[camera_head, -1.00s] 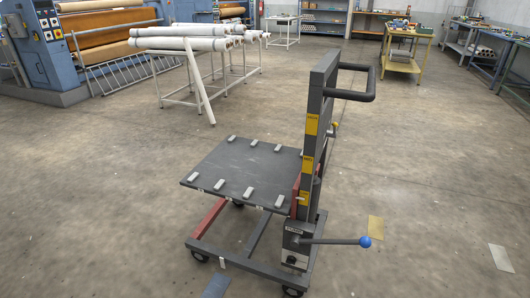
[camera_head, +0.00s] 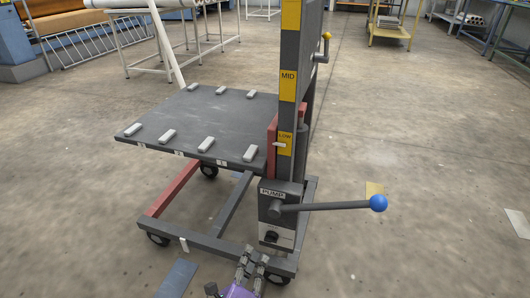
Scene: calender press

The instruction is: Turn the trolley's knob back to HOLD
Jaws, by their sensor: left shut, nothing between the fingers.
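The trolley's black knob (camera_head: 271,237) sits on a pale plate low on the mast, under the block marked PUMP (camera_head: 272,191). The plate's lettering is too small to read, so I cannot tell which setting the knob points to. My left gripper (camera_head: 254,254) comes in at the bottom edge, shut and empty, just below and left of the knob in the picture. I cannot tell whether it touches the trolley frame behind it. My right gripper is not in view.
The pump lever (camera_head: 335,206) with its blue ball sticks out to the right above the knob. The lift platform (camera_head: 205,120) with pale blocks is at the left. A yellow-ended lever (camera_head: 325,45) is higher up. The floor at right is mostly clear.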

